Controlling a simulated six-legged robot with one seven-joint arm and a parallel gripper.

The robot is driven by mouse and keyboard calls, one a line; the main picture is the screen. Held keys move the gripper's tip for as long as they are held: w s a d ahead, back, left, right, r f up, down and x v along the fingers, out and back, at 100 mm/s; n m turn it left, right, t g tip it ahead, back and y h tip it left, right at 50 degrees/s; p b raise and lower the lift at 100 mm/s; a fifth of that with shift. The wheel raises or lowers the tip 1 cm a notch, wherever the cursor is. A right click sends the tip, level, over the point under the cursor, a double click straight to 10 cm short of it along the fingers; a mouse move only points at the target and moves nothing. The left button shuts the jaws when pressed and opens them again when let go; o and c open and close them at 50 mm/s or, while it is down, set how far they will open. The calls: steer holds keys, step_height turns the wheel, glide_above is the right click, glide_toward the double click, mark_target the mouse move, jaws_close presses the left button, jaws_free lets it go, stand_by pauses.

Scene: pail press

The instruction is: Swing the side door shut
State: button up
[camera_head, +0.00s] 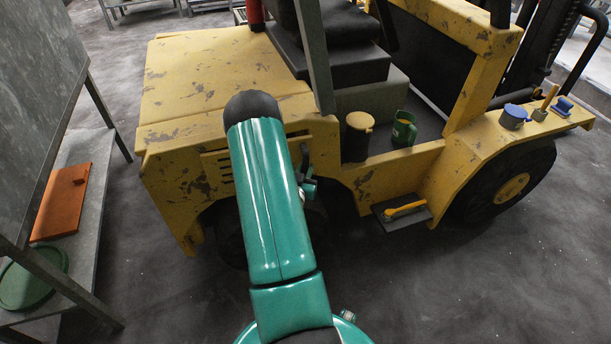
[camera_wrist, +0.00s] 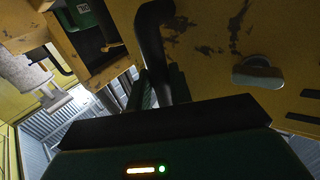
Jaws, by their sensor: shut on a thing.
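The side door is the worn yellow vented panel (camera_head: 225,158) on the yellow forklift's near side. My teal arm crosses it and hides much of it. How far the door stands open is unclear. In the wrist view, a yellow panel (camera_wrist: 225,45) fills the upper right, with a black curved handle (camera_wrist: 150,35) on it. My gripper (camera_wrist: 162,92) is shut on this handle near its lower end. In the head view, a small part of my gripper (camera_head: 308,188) shows beside the arm; the rest is hidden.
A tan-lidded black pail (camera_head: 357,122) and a green jug (camera_head: 404,130) stand in the footwell. A yellow tool (camera_head: 405,208) lies on the step. A bench with an orange board (camera_head: 62,202) and green lid (camera_head: 28,283) stands left. The floor right of my arm is clear.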

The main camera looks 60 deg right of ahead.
steer(key=shift+w, duration=0.35)
steer(key=shift+w+d, duration=0.1)
steer(key=shift+d, duration=0.1)
steer(key=shift+w+d, duration=0.55)
steer(key=shift+d, duration=0.15)
steer(key=o, duration=1)
steer(key=shift+s+d, duration=0.1)
steer(key=shift+s, duration=0.05)
steer(key=s+a, duration=0.2)
steer(key=a, duration=1.1)
steer(key=shift+s+a, duration=0.2)
steer(key=shift+a, duration=0.15)
steer(key=shift+w, duration=0.1)
